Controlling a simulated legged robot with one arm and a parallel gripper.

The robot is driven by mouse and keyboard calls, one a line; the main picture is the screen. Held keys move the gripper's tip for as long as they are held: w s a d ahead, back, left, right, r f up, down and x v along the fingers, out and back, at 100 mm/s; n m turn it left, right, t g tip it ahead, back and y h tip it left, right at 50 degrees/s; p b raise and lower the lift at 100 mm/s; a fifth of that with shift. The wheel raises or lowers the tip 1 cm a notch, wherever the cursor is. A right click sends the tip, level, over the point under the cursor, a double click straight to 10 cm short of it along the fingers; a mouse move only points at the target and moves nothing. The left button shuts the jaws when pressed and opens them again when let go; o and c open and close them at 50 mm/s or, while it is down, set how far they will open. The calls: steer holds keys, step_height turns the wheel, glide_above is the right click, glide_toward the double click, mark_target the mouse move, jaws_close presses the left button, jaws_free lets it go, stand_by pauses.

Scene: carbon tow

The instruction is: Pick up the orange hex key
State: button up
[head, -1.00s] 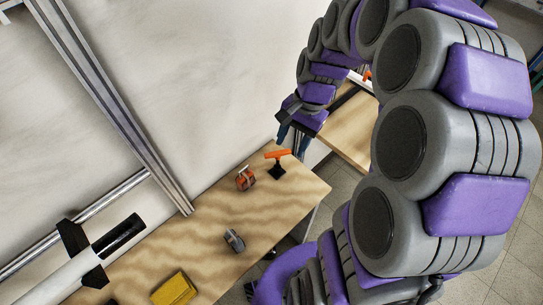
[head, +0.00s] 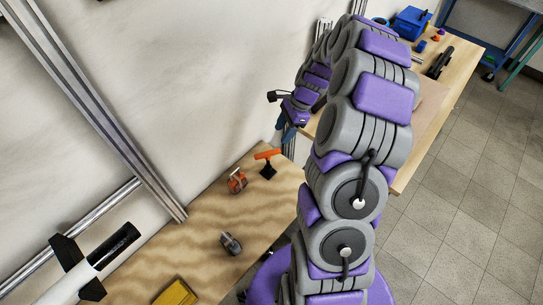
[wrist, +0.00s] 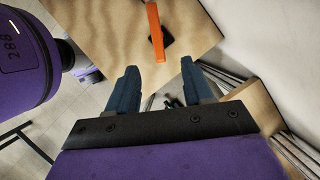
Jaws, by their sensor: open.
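The orange hex key (head: 267,154) sits on a small black base (head: 268,171) near the far end of the wooden bench. In the wrist view the orange hex key (wrist: 155,32) shows ahead of the fingertips, with the dark base (wrist: 164,40) beside it. My gripper (head: 287,127) is beyond the bench's far end, above and to the right of the hex key in the head view. In the wrist view my gripper (wrist: 159,72) is open, its two blue-grey fingers apart with nothing between them.
An orange-and-grey round item (head: 237,181), a grey round item (head: 231,243) and a yellow block (head: 175,293) lie on the wooden bench (head: 205,215). A second table (head: 455,85) at right holds a blue box (head: 411,22). A metal frame post (head: 95,115) stands left.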

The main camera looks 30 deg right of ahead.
mark_target(273, 150)
steer(key=a+f, duration=0.3)
steer(key=a+f+b, duration=0.1)
steer(key=a+f, duration=0.2)
steer(key=shift+w, duration=0.2)
steer(key=d+f, duration=0.2)
steer(key=f, duration=0.1)
steer(key=shift+w+d+f+b, duration=0.1)
steer(key=shift+d+f+b, duration=0.05)
steer(key=shift+b, duration=0.25)
steer(key=a+f+b, duration=0.1)
steer(key=a+f, duration=0.3)
steer(key=shift+w+a, duration=0.15)
steer(key=shift+d, duration=0.85)
steer(key=shift+c, duration=0.8)
steer(key=shift+d+f, duration=0.1)
steer(key=shift+d, duration=0.3)
steer(key=c, duration=0.3)
steer(key=shift+a, duration=0.95)
jaws_close()
steer(key=shift+d, duration=0.2)
